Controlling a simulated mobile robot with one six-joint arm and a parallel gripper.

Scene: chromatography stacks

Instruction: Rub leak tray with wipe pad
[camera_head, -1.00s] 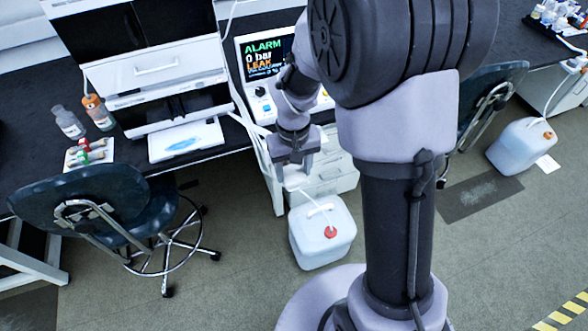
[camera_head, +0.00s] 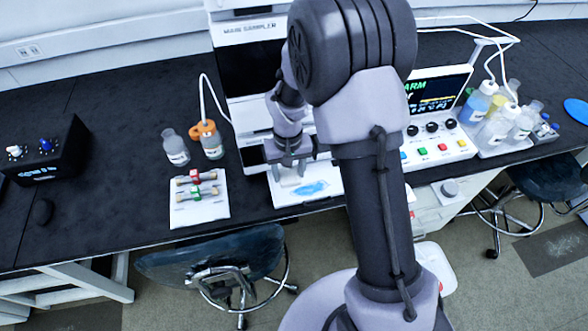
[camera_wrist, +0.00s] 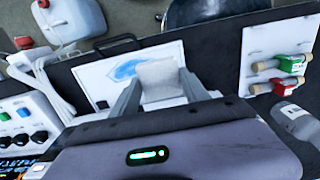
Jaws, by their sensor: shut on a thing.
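The leak tray (camera_head: 282,197) is a flat white tray at the bench's front edge, below the stacked instrument, with a blue puddle (camera_head: 314,187) on it. The tray (camera_wrist: 98,90) and puddle (camera_wrist: 128,69) also show in the wrist view. My gripper (camera_head: 291,165) is over the left part of the tray in the head view. In the wrist view my gripper (camera_wrist: 162,82) is shut on a pale, square wipe pad (camera_wrist: 158,72). The pad is beside the puddle in that view and hides part of the tray. I cannot tell whether it touches the tray.
A white board (camera_head: 203,207) with red and green fittings lies left of the tray. Two bottles (camera_head: 209,140) stand behind it, one with an orange cap. The alarm console (camera_head: 440,140) stands to the right. A chair (camera_head: 225,260) is below the bench edge.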

